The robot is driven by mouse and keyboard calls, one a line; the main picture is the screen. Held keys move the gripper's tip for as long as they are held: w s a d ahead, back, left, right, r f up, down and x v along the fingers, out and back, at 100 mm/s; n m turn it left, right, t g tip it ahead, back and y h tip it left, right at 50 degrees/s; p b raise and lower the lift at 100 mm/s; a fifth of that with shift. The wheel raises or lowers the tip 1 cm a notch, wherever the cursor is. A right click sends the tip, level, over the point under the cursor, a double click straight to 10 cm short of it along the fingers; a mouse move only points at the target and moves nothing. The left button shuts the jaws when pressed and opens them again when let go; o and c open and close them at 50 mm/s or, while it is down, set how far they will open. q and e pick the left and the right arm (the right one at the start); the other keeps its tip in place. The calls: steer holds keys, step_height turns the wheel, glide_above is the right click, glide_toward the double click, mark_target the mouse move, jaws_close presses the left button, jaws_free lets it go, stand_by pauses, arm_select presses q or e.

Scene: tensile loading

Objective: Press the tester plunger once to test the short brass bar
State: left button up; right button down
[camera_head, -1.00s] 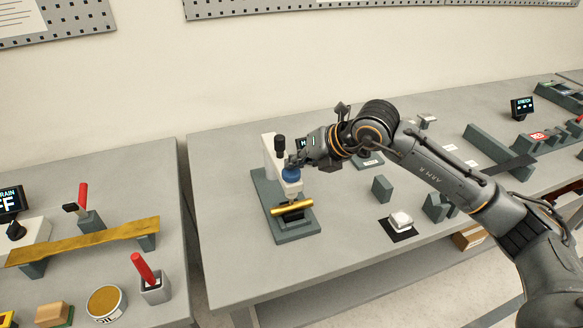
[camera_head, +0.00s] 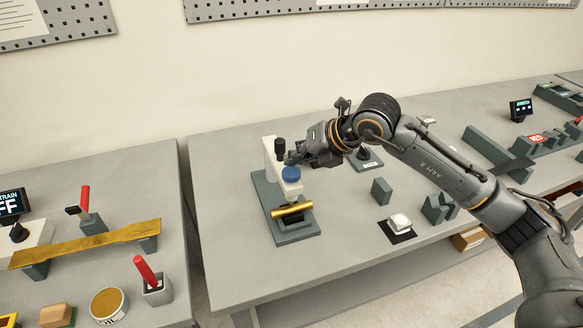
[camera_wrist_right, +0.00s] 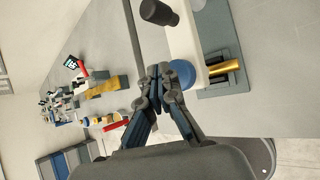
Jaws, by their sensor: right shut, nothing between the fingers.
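The tester (camera_head: 271,158) is a white body on a grey-green base (camera_head: 262,190), with a black knob (camera_head: 280,145) on top and a blue round plunger cap (camera_head: 291,174) at its front. The short brass bar (camera_head: 292,209) lies level across the dark rest below the cap. My right gripper (camera_head: 290,158) is shut and empty, with its fingertips just above and behind the blue cap. In the right wrist view the shut fingertips (camera_wrist_right: 160,72) are beside the blue cap (camera_wrist_right: 182,75); I cannot tell whether they touch it. My left gripper is out of view.
Right of the tester stand a grey block (camera_head: 381,190), a white lump on a black pad (camera_head: 400,222) and other fixtures. A separate table at left holds a long brass strip (camera_head: 90,243) and red-handled tools. The table in front of the tester is clear.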

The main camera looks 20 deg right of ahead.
steer(key=shift+r+p, duration=1.4)
steer(key=shift+r, duration=1.2)
